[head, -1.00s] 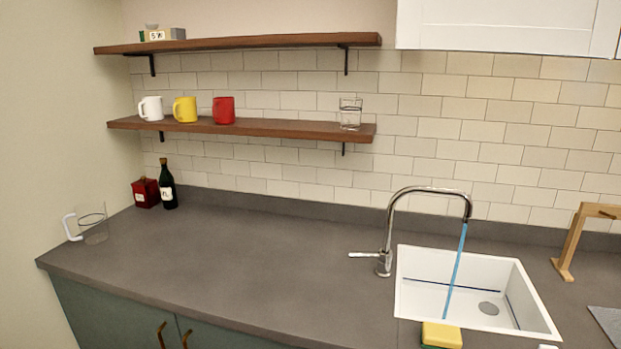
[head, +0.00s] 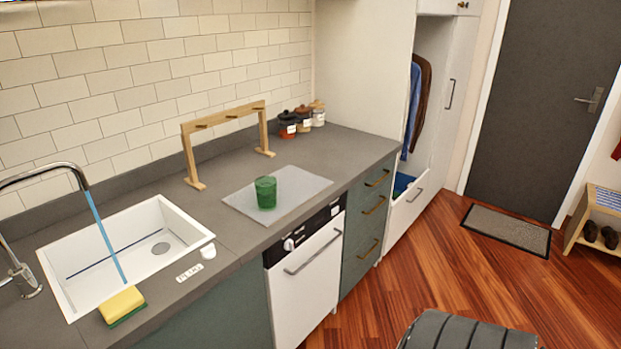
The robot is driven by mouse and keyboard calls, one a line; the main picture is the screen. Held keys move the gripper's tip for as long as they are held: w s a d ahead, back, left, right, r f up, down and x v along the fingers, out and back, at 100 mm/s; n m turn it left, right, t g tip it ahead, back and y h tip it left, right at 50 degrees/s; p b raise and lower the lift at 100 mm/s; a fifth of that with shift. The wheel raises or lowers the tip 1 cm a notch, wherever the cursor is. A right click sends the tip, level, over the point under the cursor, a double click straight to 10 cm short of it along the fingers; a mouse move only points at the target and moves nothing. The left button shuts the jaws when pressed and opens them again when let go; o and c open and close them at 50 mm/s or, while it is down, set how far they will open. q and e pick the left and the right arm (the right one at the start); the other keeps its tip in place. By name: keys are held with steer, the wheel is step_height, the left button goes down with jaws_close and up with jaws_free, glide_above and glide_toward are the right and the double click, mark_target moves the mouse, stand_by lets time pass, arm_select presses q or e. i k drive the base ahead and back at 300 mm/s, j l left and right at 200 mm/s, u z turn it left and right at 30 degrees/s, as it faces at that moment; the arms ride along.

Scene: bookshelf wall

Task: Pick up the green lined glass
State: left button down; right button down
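The green glass (head: 266,192) stands upright on a light grey mat (head: 303,186) on the counter, right of the sink. Its lines are too small to make out clearly. Neither of my grippers shows in the head view.
The white sink (head: 75,262) with its running tap is at the left, with a yellow sponge (head: 122,304) at its front edge. A wooden rack (head: 188,152) stands behind the mat. Several jars (head: 288,125) stand at the back. A drawer (head: 408,200) is open. A dark padded seat (head: 465,334) is on the wooden floor.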

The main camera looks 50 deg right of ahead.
mark_target(266, 188)
steer(key=z, duration=1.45)
